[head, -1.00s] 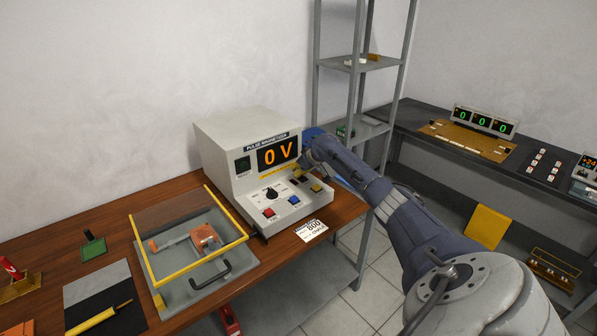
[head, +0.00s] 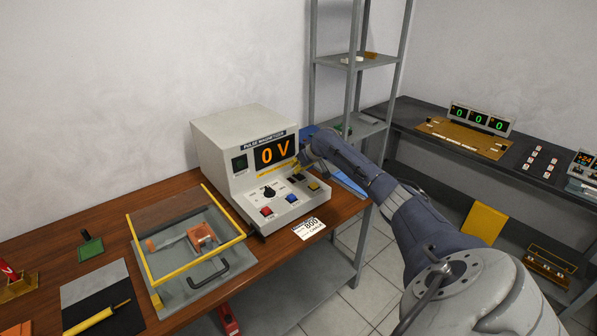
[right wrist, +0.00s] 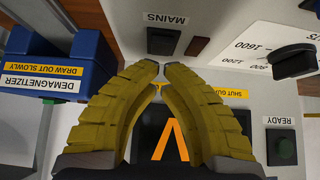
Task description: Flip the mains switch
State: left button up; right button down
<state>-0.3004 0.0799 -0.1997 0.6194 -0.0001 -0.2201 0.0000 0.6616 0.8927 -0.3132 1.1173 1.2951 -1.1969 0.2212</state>
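The pulse magnetizer (head: 222,138) is a pale box on the wooden bench, its display reading 0 V. The tips appear apart from the switch, though the depth is hard to judge. In the head view, my right gripper is mostly hidden behind its own arm. My left gripper is not in view.
A black knob (head: 269,191), red button (head: 266,211), blue button (head: 291,198) and yellow button (head: 313,187) share the panel. A blue demagnetizer (right wrist: 60,62) stands close beside my right fingers. A yellow-framed clear guard (head: 190,235) is left of the magnetizer.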

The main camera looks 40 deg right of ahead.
aim_at(299, 174)
notch_tip(299, 174, up, 3)
jog(key=shift+d+r, duration=0.1)
jog(key=v, duration=0.9)
jog(key=shift+r, duration=0.1)
